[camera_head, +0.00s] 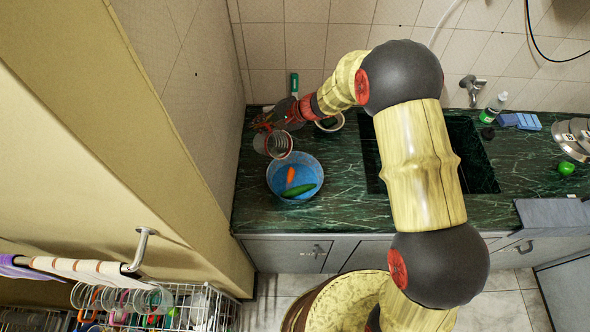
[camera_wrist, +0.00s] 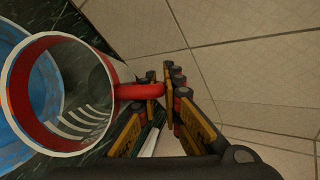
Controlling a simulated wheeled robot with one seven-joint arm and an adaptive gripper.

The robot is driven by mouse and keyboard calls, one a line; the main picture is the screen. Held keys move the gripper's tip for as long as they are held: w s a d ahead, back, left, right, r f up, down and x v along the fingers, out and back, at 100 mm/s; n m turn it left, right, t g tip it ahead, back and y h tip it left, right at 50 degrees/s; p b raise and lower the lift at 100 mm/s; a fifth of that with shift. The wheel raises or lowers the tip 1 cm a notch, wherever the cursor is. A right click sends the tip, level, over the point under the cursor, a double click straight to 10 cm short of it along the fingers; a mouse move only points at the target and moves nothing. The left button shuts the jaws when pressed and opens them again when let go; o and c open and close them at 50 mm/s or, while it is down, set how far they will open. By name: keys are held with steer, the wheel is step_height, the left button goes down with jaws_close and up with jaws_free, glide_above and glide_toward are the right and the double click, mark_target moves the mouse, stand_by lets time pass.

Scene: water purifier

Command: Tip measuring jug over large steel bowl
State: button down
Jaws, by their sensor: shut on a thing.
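The measuring jug (camera_head: 275,144) is clear with a red rim and a red handle. In the wrist view the jug (camera_wrist: 66,95) fills the left side, with white markings on its wall and no contents that I can make out. My gripper (camera_wrist: 166,88) is shut on the red handle. In the head view my gripper (camera_head: 266,123) is at the back left of the counter. The jug is over the back-left edge of a large bowl (camera_head: 312,162) that looks blue, not plain steel. How far the jug is tilted is hard to tell.
A carrot (camera_head: 290,176) and a green cucumber (camera_head: 299,190) lie in the bowl. The tiled wall is close at the left and back. The sink (camera_head: 474,165) is to the right, partly behind my arm. A bottle (camera_head: 493,107) and blue sponges (camera_head: 520,121) stand farther right.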

steer(key=shift+w+a+r+p, duration=0.1)
steer(key=shift+r+p, duration=0.2)
steer(key=shift+p, duration=0.55)
steer(key=shift+r+p, duration=0.1)
steer(key=shift+p, duration=0.35)
steer(key=p, duration=0.2)
steer(key=w+g+h+p, duration=0.1)
steer(key=p, duration=0.2)
steer(key=shift+a+f+m+h, duration=0.3)
steer(key=shift+a+f, duration=0.05)
steer(key=shift+a, duration=0.05)
steer(key=w+a+f+m+g+h+p, duration=0.1)
steer(key=w+a+f+g+h+p, duration=0.2)
steer(key=f, duration=0.6)
steer(key=shift+w+a+f+m+g+h, duration=0.2)
steer(key=shift+w+m+g+h, duration=0.15)
steer(key=shift+g+h, duration=0.7)
steer(key=shift+w+b, duration=0.1)
steer(key=shift+b, duration=0.2)
